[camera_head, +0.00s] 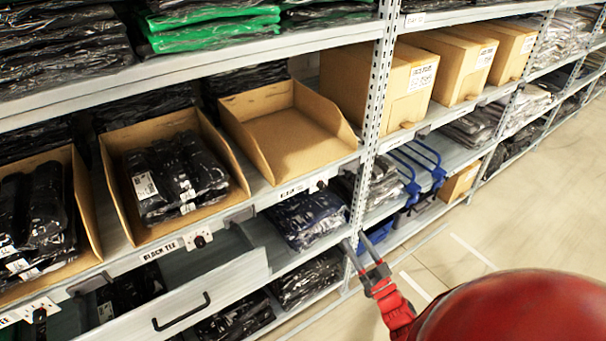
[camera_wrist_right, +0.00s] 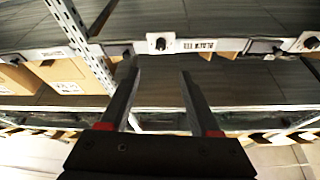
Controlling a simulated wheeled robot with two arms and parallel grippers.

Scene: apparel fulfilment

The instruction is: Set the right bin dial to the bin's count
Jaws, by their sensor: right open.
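The right bin (camera_head: 318,140), an open cardboard tray, looks empty on the middle shelf. Its dial (camera_head: 321,185) is small, on the shelf edge beside a label (camera_head: 290,192); its setting is too small to read. What appears to be the same dial (camera_wrist_right: 160,43) shows in the right wrist view, which is upside down, just beyond my fingertips. My right gripper (camera_head: 361,242) is open and empty, below and right of the dial in the head view, near the post. Its two fingers (camera_wrist_right: 158,72) are apart, not touching the dial. My left gripper is out of view.
A middle bin (camera_head: 118,195) and a left bin (camera_head: 88,205) hold black packages; the middle one has its own dial (camera_head: 200,238). A grey drawer with a handle (camera_head: 182,311) stands out below. A perforated post (camera_head: 376,110) is close to my right gripper. The aisle floor is clear.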

